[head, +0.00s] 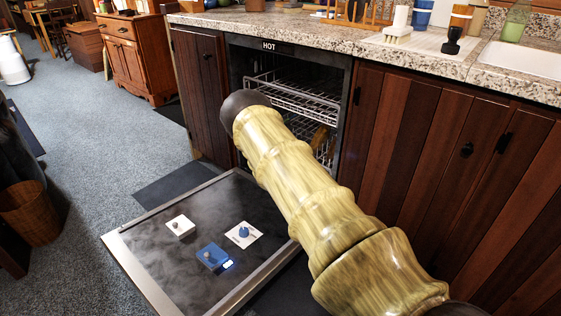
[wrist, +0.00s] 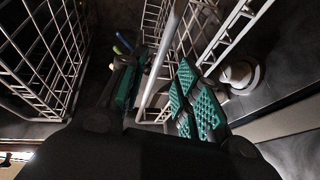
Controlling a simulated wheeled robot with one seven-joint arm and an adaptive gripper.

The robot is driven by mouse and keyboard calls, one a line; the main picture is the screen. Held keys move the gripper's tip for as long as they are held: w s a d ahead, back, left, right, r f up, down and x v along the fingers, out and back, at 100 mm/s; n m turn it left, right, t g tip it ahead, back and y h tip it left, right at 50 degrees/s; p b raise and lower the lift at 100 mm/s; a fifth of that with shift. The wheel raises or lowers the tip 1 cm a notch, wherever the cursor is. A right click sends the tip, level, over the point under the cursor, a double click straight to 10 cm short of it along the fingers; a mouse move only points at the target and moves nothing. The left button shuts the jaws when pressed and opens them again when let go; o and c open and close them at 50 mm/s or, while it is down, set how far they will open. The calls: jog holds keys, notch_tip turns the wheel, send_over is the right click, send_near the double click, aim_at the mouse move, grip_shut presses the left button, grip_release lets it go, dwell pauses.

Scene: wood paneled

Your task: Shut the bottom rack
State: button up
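The dishwasher stands open under the counter, with its door (head: 155,245) lowered flat. The bottom rack (head: 330,158) is a wire rack low in the opening, mostly hidden behind my arm, so how far out it sits is hard to tell. In the wrist view, wire rack walls and a thick metal bar (wrist: 153,88) are close to my gripper (wrist: 158,78). Its green-padded fingers are apart, one on each side of the bar as seen. Whether they touch it is unclear. My gripper is hidden in the head view.
The upper rack (head: 300,98) sits above, near the front of the opening. White and blue pieces (head: 212,256) lie on the lowered door. Wooden cabinets (head: 440,160) flank the right side. Open carpet (head: 90,130) lies to the left. A round pale fitting (wrist: 240,74) is right of the fingers.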

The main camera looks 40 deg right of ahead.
jog(key=shift+v, duration=2.95)
